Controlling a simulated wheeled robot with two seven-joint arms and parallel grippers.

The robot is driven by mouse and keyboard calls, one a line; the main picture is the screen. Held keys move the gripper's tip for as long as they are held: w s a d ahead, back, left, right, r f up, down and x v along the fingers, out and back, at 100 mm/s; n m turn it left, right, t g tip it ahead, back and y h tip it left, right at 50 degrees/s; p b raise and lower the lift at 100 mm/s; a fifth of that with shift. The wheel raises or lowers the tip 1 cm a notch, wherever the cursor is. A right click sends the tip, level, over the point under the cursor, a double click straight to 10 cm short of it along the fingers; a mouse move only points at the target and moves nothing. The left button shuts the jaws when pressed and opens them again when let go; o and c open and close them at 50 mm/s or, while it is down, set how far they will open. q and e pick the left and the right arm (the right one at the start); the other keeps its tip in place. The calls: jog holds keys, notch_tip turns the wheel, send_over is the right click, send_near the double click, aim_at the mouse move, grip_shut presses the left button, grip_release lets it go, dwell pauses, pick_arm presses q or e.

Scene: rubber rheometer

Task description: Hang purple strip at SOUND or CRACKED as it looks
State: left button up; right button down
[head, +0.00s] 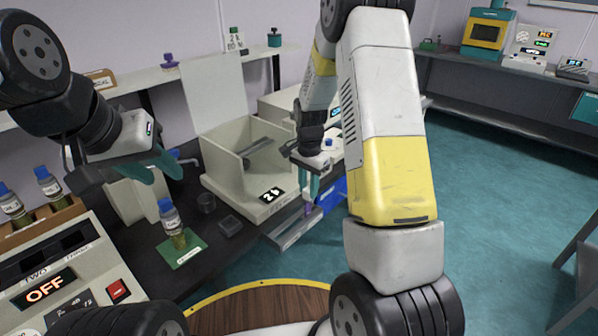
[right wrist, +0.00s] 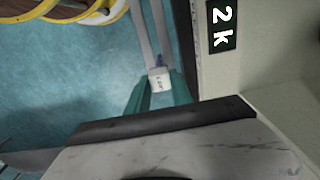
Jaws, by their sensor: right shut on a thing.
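My right gripper (head: 309,188) is shut on a white tab of the purple strip (head: 307,210), in front of the beige box labelled 2k. In the right wrist view the teal fingertips (right wrist: 160,90) sit on either side of the white tab (right wrist: 158,80), whose small lettering I cannot read. A bit of purple strip (right wrist: 161,62) shows past the tab; the rest is hidden, and I cannot tell whether its surface is cracked. My left gripper (head: 158,172) is open and empty above the dark bench. I cannot make out any SOUND or CRACKED label.
The beige open box (head: 228,185) stands beside my right gripper. A grey metal rail (head: 292,232) lies below it at the bench's edge. A blue-capped bottle (head: 172,222) stands on a green mat (head: 190,256). An instrument reading OFF (head: 60,285) is at lower left.

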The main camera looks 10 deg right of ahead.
aim_at(308, 199)
jog(key=shift+f, duration=2.55)
jog(key=c, duration=1.1)
grip_release()
jog(key=shift+o, duration=0.2)
jog(key=shift+r, duration=0.1)
jog(key=shift+r, duration=2.95)
